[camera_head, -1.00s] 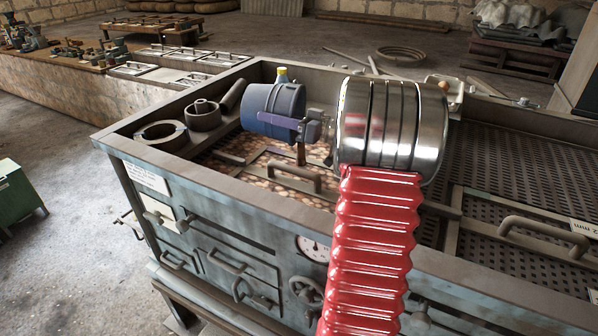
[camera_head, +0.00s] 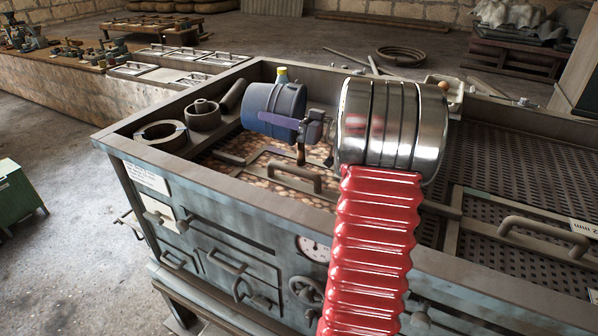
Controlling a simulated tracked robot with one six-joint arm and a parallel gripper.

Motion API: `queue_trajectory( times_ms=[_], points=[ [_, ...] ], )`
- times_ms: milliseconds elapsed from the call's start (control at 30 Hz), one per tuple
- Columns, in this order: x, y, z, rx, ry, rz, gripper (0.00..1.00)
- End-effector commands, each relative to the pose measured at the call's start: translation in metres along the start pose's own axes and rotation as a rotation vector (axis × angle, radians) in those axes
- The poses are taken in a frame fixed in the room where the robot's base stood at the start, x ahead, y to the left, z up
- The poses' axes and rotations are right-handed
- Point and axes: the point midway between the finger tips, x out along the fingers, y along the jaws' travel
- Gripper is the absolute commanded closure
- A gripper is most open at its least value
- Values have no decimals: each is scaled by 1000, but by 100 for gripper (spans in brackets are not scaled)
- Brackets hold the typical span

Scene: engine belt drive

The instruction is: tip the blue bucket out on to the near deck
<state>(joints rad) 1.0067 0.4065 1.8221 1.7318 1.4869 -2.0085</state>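The blue bucket (camera_head: 274,108) lies tilted on its side above the left part of the bench, its round base or mouth facing left. My gripper (camera_head: 304,128) is at the bucket's right side and appears to grip it there, with a purple finger across its edge. My chrome wrist and red bellows arm hide part of the gripper. The near deck (camera_head: 268,187) shows below the bucket as a surface with brown, pebble-like pieces. I cannot tell whether anything is still inside the bucket.
Dark rings (camera_head: 160,133) and a cylinder (camera_head: 203,114) stand in the left corner of the bench. A handle (camera_head: 292,176) rises from the deck below the bucket. A perforated deck (camera_head: 500,170) with another handle (camera_head: 545,232) lies to the right. The bench rim (camera_head: 225,190) runs along the front.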

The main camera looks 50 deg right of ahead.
Motion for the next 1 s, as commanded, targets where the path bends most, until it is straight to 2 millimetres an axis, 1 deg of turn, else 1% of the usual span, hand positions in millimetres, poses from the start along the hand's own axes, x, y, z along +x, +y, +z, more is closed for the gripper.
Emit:
queue_trajectory(
  times_ms=[367,467,733,1000],
  points=[
    [1,0,-1,-3,-3,0,100],
    [10,-1,2,-17,-80,16,100],
    [32,0,21,-42,-295,65,100],
    [32,1,23,-40,-301,69,100]
  ],
)
